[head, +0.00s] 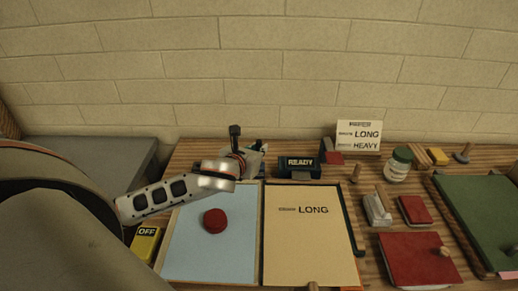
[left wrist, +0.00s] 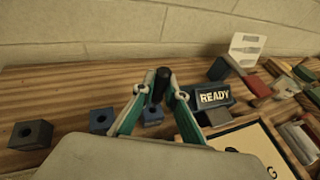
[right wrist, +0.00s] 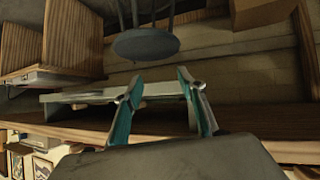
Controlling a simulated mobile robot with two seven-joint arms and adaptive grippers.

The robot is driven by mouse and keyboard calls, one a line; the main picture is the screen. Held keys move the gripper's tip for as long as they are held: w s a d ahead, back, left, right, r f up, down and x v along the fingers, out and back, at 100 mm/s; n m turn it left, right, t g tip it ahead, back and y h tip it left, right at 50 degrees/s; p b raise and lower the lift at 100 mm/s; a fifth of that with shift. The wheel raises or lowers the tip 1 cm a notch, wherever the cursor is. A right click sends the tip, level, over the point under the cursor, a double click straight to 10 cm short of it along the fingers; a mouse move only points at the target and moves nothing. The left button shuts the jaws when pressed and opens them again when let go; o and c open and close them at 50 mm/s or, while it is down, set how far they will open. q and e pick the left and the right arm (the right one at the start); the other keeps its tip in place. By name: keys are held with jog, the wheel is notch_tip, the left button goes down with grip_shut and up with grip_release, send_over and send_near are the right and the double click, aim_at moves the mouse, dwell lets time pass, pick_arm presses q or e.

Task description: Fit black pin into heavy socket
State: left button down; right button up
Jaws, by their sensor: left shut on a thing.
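My left gripper (left wrist: 161,92) is shut on a black pin (left wrist: 160,82), held upright between the fingertips above the wooden table. In the head view, the left gripper (head: 240,160) is at the back of the table, with the black pin's top (head: 235,131) above it. In the left wrist view, three blocks with holes stand in a row: a dark grey one (left wrist: 31,134), a blue-grey one (left wrist: 102,120) and a blue one (left wrist: 152,116) just below the pin. I cannot tell which is the heavy socket. My right gripper (right wrist: 156,88) is open and empty.
A READY box (head: 300,167) stands right of the left gripper. A card reading LONG and HEAVY (head: 359,136) stands behind. A blue tray (head: 190,255) holding a red disc (head: 214,220) lies in front, beside a tan LONG board (head: 310,240). A stool (right wrist: 146,42) shows beyond the right gripper.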

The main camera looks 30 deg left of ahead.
pick_arm(q)
jog(key=shift+f+b, duration=0.6)
jog(key=shift+f, duration=1.45)
dwell(0.4)
jog(key=c, duration=2)
grip_release()
jog(key=shift+o, duration=0.2)
jog(key=v, duration=1.2)
